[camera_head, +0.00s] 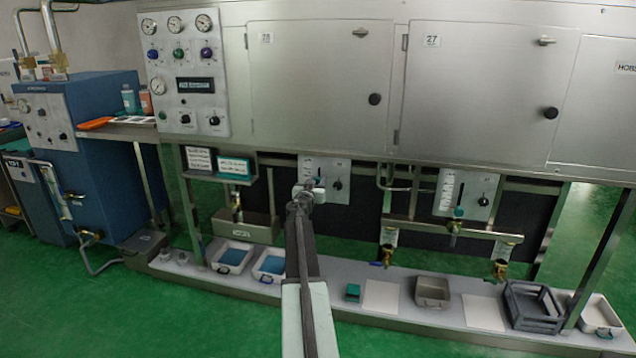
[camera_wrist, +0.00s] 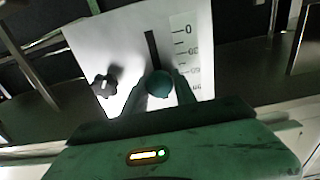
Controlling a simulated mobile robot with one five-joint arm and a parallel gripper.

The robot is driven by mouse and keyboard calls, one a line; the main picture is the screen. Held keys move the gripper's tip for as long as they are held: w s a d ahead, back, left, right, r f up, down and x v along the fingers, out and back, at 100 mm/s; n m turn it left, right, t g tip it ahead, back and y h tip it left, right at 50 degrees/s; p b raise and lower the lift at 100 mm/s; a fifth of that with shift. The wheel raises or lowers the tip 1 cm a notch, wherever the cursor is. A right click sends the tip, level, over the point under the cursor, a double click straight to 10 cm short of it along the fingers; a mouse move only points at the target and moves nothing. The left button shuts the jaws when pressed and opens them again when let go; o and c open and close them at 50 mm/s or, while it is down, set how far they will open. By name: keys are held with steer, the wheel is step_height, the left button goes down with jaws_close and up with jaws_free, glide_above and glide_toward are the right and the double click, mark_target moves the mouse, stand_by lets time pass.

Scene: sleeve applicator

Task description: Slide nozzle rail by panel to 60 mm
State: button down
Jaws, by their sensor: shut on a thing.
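In the wrist view a white panel (camera_wrist: 120,45) has a dark vertical slot (camera_wrist: 152,48) and a printed scale (camera_wrist: 185,50) to its right. The scale reads 0 at the top; its lower numbers are blurred. A round teal knob (camera_wrist: 158,86) sits at the lower visible part of the slot. My gripper (camera_wrist: 160,78) is shut on this knob, one finger on each side. The fingers hide the slot below it. In the head view my gripper (camera_head: 308,192) is at the left part of the same panel (camera_head: 325,172) and covers the knob.
A dark rotary knob (camera_wrist: 105,84) is on the panel left of the slot. A similar panel (camera_head: 467,194) with a teal knob (camera_head: 458,212) stands to the right. Cabinet doors (camera_head: 318,85) are above.

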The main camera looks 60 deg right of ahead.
steer(key=shift+w+a+r, duration=0.1)
steer(key=shift+w+r, duration=0.15)
steer(key=c, duration=1)
jaws_free()
steer(key=shift+c, duration=0.2)
steer(key=shift+s, duration=0.1)
steer(key=v, duration=0.7)
steer(key=shift+a, duration=0.35)
